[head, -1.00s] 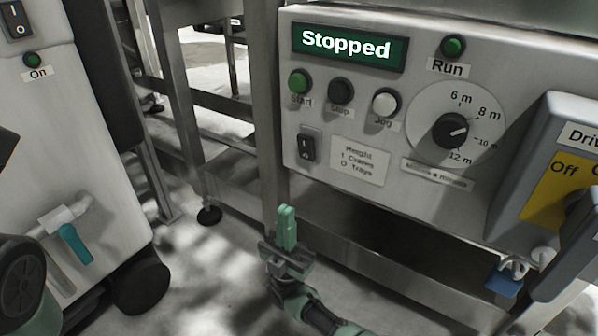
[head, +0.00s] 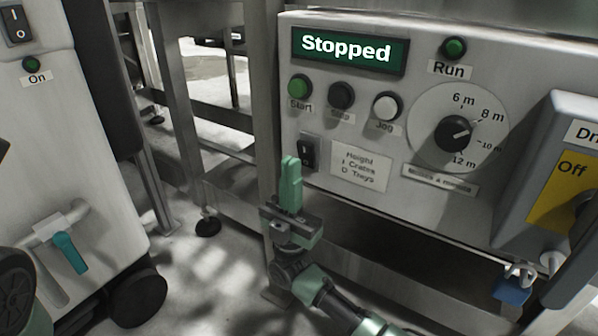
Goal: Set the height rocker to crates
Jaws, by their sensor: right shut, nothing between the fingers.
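The height rocker (head: 308,152) is a small black switch at the lower left of the grey control panel. A label (head: 360,166) to its right reads Height, 1 Crates, 0 Trays. Which side of the rocker is pressed is too small to tell. My right gripper (head: 291,162) is shut and empty, its green fingers pointing up. In the picture its tips are just left of and slightly below the rocker; they appear apart from it. My left gripper is not in view.
Above the rocker are the Start (head: 299,87), Stop (head: 341,95) and Jog (head: 386,106) buttons and a display (head: 348,49) reading Stopped. A dial (head: 457,133) and a yellow-plated Drive switch box (head: 565,190) lie to the right. A white machine (head: 75,170) stands at left.

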